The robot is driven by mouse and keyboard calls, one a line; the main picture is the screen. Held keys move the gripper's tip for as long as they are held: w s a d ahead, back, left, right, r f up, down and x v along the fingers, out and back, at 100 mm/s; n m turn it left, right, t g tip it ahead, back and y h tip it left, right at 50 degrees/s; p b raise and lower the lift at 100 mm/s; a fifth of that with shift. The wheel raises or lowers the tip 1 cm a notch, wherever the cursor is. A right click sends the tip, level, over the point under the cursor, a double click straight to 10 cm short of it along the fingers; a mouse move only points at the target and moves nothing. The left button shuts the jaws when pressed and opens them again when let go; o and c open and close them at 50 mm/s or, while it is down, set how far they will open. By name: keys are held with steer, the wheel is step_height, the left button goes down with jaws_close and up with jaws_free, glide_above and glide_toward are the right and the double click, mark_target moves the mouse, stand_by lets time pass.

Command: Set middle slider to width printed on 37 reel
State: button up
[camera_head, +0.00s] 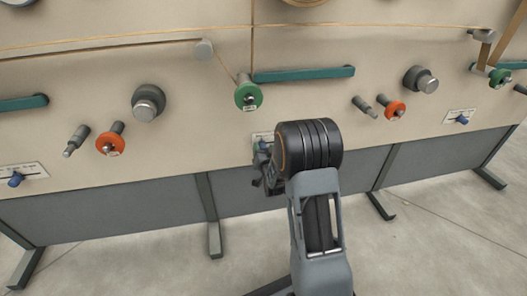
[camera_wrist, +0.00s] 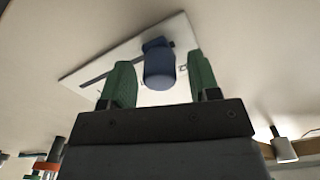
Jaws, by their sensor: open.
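The middle slider's blue knob (camera_wrist: 160,68) stands on a white scale plate (camera_wrist: 97,71) with a dark slot. My gripper (camera_wrist: 161,78) is open, with one green finger on either side of the knob. I cannot tell whether either finger touches it. In the head view my gripper (camera_head: 265,172) is at the middle scale plate (camera_head: 262,136), and my wrist hides part of that area. The reels with small labels are a green one (camera_head: 248,96), a left orange one (camera_head: 110,143) and a right orange one (camera_head: 392,110). Their print is too small to read, so I cannot tell which is 37.
Other blue sliders are at the left (camera_head: 16,180) and right (camera_head: 461,119). Grey rollers (camera_head: 148,102) and (camera_head: 420,79) and teal bars (camera_head: 303,74) stick out from the beige panel. Dark support legs (camera_head: 207,215) stand on the floor below.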

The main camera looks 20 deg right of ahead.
steer(key=shift+w+d, duration=0.1)
steer(key=shift+w, duration=0.2)
jaws_close()
stand_by(0.5)
